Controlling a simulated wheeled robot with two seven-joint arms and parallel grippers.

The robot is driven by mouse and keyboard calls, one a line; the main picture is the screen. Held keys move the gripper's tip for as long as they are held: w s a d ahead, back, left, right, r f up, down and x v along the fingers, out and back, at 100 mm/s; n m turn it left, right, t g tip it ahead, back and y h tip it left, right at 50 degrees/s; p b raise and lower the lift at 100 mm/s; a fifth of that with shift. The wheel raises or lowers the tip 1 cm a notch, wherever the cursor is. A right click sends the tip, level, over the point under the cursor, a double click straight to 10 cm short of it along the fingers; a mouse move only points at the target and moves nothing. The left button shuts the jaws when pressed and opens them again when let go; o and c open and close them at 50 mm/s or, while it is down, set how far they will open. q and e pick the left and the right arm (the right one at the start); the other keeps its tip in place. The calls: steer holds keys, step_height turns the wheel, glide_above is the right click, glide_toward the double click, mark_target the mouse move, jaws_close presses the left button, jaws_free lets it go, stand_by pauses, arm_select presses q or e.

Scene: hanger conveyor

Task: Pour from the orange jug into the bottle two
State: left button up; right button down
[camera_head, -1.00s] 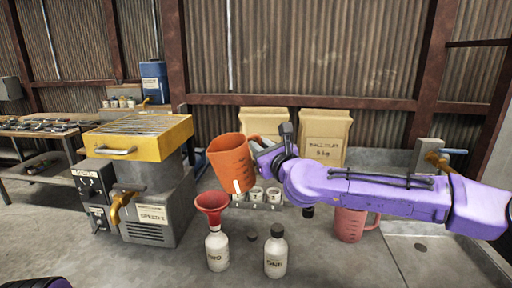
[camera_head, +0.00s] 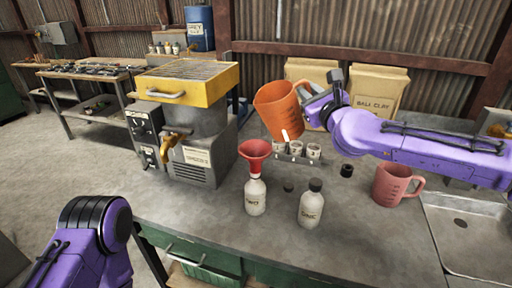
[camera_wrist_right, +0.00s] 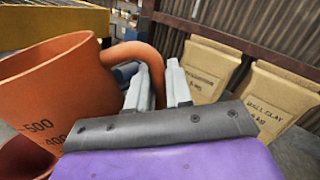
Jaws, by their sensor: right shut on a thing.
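The orange jug (camera_head: 279,110) is tilted to the left, above and a little right of the red funnel (camera_head: 255,150). The funnel stands in the mouth of a white bottle (camera_head: 255,197) on the bench; its label seems to read TWO, but is blurred. No stream from the jug shows. My right gripper (camera_head: 309,97) is shut on the jug's handle, and the handle (camera_wrist_right: 150,62) lies between the fingers (camera_wrist_right: 157,88) in the right wrist view. My left arm shows at the lower left, its gripper out of view.
A second white bottle (camera_head: 311,208) with a black cap stands right of the funnel bottle. A pinkish-red jug (camera_head: 393,186), small cups in a rack (camera_head: 297,158) and a sink (camera_head: 465,235) are further right or behind. A yellow-topped machine (camera_head: 190,85) stands left.

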mark_target(297, 82)
steer(key=shift+r+n, duration=0.35)
steer(key=shift+n, duration=0.05)
steer(key=shift+r, duration=0.2)
stand_by(0.3)
steer(key=shift+n, duration=0.3)
steer(key=shift+a+r+y, duration=0.1)
steer(key=shift+r+y, duration=0.1)
steer(key=shift+y, duration=0.1)
steer(key=shift+r+n+b, duration=0.15)
steer(key=shift+n+b, duration=0.2)
steer(key=shift+n, duration=0.25)
steer(key=shift+s+a+r+n+t+b, duration=0.2)
steer(key=shift+r+n+b, duration=0.1)
steer(key=shift+n, duration=0.35)
steer(key=shift+s+a+r+n+t+b, duration=0.1)
steer(key=shift+a+r+n+b, duration=0.15)
steer(key=shift+n, duration=0.4)
stand_by(0.4)
steer(key=shift+s+a+r+n+y+b, duration=0.15)
steer(key=shift+a+n+y+b, duration=0.15)
steer(key=shift+n, duration=0.4)
steer(key=shift+s+a+r+n+y+b, duration=0.2)
steer(key=shift+a+n+y, duration=0.1)
steer(key=shift+n, duration=0.4)
stand_by(0.6)
